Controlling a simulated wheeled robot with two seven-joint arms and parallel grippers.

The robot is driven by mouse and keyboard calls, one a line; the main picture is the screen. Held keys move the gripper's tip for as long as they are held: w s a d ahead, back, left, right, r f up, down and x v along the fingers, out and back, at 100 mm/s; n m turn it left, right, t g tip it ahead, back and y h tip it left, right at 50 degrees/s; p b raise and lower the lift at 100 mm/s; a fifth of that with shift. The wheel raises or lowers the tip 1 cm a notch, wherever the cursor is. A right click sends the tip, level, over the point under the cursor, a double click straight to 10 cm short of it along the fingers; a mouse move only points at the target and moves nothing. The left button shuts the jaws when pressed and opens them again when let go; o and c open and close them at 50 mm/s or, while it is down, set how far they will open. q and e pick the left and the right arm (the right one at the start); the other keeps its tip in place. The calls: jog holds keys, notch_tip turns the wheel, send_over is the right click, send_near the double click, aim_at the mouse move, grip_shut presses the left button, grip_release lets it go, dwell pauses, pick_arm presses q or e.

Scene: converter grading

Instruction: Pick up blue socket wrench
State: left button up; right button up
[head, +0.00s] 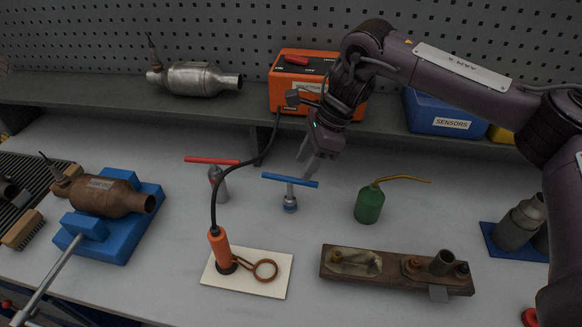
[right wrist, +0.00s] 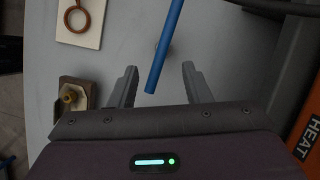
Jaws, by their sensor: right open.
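The blue socket wrench (head: 290,181) stands upright on the grey table in the middle of the head view, its blue T-handle across the top and a metal socket below. In the right wrist view its blue handle (right wrist: 166,45) runs between the two fingers, touching neither as far as I can see. My right gripper (head: 311,170) is open and empty, reaching down from the upper right close above the handle. Its two fingers also show in the right wrist view (right wrist: 160,82). A similar wrench with a red handle (head: 211,161) stands to the left. My left gripper is not in view.
A green oil can (head: 369,205) stands right of the wrench. An orange heater tool (head: 221,246) on a white board has a black cable rising to an orange box (head: 287,97). A wooden block (head: 395,283) lies in front. A blue clamp holds a brown converter (head: 105,195).

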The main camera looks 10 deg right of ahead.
aim_at(291, 178)
jog(key=shift+p+x, duration=0.4)
jog(key=shift+x, duration=0.65)
jog(key=shift+s+a+f, duration=0.1)
jog(key=shift+a+f, duration=0.15)
jog(key=shift+a, duration=0.1)
jog(key=x, duration=0.1)
jog(key=p+x, duration=0.2)
jog(key=shift+w+a+f, duration=0.25)
jog(key=shift+w+a, duration=0.1)
jog(key=shift+w+a+f+p, duration=0.15)
jog(key=shift+f+p, duration=0.15)
jog(key=shift+f, duration=0.25)
jog(key=c, duration=0.4)
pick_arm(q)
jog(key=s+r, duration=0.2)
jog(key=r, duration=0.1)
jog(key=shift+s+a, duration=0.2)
pick_arm(e)
grip_shut()
